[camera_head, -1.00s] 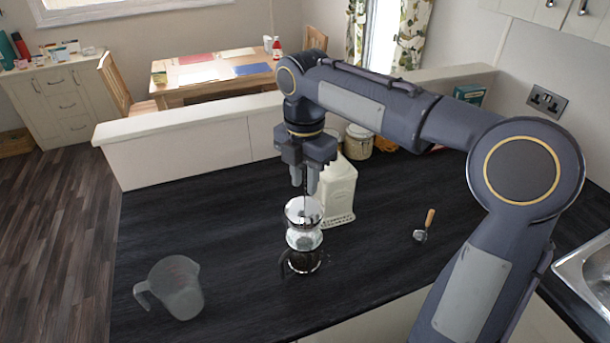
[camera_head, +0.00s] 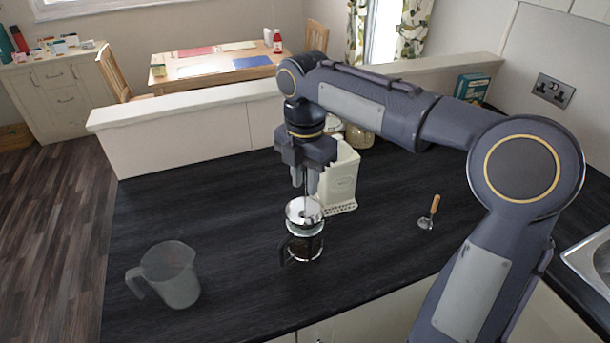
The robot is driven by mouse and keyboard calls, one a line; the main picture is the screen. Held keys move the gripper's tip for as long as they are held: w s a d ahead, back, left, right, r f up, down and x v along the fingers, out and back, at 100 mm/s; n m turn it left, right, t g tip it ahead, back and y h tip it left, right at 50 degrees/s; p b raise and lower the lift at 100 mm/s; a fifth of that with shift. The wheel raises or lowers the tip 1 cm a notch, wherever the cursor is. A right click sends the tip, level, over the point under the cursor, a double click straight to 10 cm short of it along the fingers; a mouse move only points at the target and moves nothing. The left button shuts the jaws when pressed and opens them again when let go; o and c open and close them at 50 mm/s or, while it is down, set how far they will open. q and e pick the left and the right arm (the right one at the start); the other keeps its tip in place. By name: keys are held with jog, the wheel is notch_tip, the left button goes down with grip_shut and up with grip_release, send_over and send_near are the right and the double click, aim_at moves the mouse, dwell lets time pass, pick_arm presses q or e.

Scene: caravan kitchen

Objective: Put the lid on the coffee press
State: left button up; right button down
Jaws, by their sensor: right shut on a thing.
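The coffee press (camera_head: 306,250) is a glass jug with a dark handle on its left and dark contents low inside. It stands upright on the black worktop. The shiny round lid (camera_head: 299,210) is above it, in line with the jug, with its thin rod rising from the middle. My right gripper (camera_head: 305,190) points straight down and is shut on the lid by the top of the rod. I cannot tell whether the lid touches the rim. My left gripper is out of view.
A clear measuring jug (camera_head: 172,275) stands at the front left. A wooden-handled scoop (camera_head: 430,213) lies to the right. A sink (camera_head: 603,262) is at the right edge.

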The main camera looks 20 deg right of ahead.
jog(key=c, duration=1.1)
grip_release()
notch_tip(320, 180, up, 8)
jog(key=shift+f+p, duration=0.1)
jog(key=shift+p, duration=0.2)
jog(key=shift+f, duration=0.1)
